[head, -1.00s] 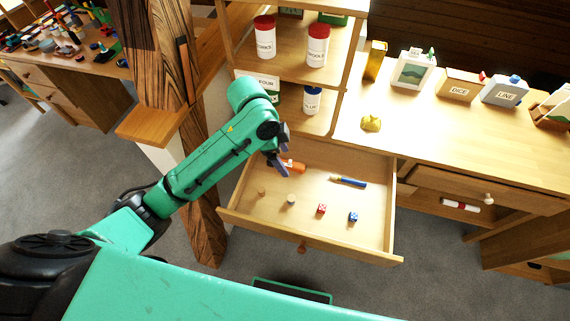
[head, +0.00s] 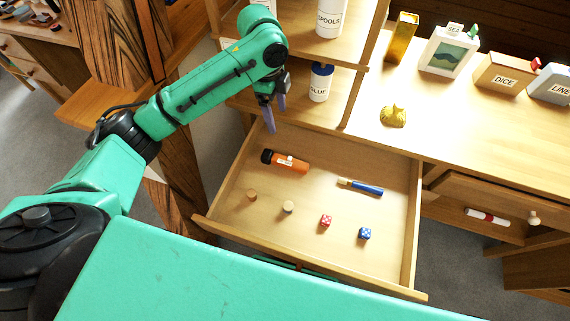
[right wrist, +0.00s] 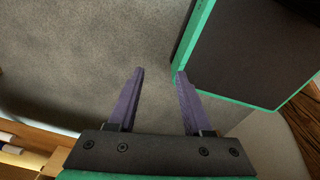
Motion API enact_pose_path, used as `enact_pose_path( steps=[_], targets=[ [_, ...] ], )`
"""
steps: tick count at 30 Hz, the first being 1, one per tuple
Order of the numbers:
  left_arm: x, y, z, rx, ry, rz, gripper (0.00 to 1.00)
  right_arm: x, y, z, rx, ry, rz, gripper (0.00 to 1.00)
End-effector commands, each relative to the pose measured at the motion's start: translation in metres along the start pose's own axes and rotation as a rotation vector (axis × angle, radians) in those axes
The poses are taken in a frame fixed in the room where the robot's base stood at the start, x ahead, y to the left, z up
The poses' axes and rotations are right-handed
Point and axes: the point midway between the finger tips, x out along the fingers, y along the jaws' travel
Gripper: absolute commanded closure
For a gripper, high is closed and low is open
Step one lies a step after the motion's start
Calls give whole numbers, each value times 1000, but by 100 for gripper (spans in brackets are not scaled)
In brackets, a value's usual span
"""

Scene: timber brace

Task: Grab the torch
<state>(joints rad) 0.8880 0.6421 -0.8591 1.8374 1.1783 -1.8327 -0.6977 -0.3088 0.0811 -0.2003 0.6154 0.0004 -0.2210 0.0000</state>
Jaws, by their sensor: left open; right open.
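The torch (head: 286,161) is an orange cylinder with a black end and a small pale label. It lies on its side in the back left of the open drawer (head: 320,262). My left gripper (head: 269,115) hangs above the back left of the drawer, with its purple fingers pointing down, just behind and above the torch's black end. It is open and appears apart from the torch. My right gripper (right wrist: 157,95) shows in the right wrist view, open and empty over grey floor.
The drawer also holds a blue and yellow tool (head: 361,187), a red die (head: 326,221), a blue die (head: 365,233) and two small wooden pegs (head: 288,207). A shelf with a glue bottle (head: 320,82) stands close behind my left gripper. A timber post (head: 120,45) stands left.

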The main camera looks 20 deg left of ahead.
Motion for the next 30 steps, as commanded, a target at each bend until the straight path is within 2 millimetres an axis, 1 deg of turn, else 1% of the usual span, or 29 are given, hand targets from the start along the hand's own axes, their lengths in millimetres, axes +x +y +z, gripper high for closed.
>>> enact_pose_path(
  steps=[1, 3, 5, 7, 9, 11, 13, 14, 18, 21, 26, 30],
  targets=[
    [30, 0, 4, -1, 0, 0, 20, 30, -1, 8, 0, -9, -1, 50],
    [50, 0, 6, -1, 0, 0, 20, 50, -2, 11, 0, -12, -1, 50],
    [67, 0, 8, -1, 0, 0, 20, 67, -1, 9, 0, -7, 0, 50],
    [81, 0, 10, -1, 0, -1, 20, 81, 0, 3, 0, 4, 1, 50],
    [88, 0, 11, -1, 0, -1, 20, 88, 1, -4, 0, 17, 3, 50],
    [91, 0, 11, -2, 0, 0, 20, 87, 1, -7, -1, 22, 3, 50],
    [100, 0, 10, -2, 0, 3, 20, 85, 1, -8, -1, 23, 3, 50],
    [106, 1, 10, -2, 0, 4, 20, 85, 1, -8, 0, 22, 3, 50],
    [144, 1, 10, -2, 0, 4, 20, 86, 0, -5, 0, 19, 3, 50],
    [165, 0, 10, -2, 0, 2, 20, 88, 0, -4, 0, 17, 2, 50],
    [185, 0, 10, -2, -1, 2, 20, 88, 0, -3, 0, 16, 2, 50],
    [213, -3, 11, -2, -1, 2, 20, 90, 0, -2, 0, 14, 2, 50]
  ],
)
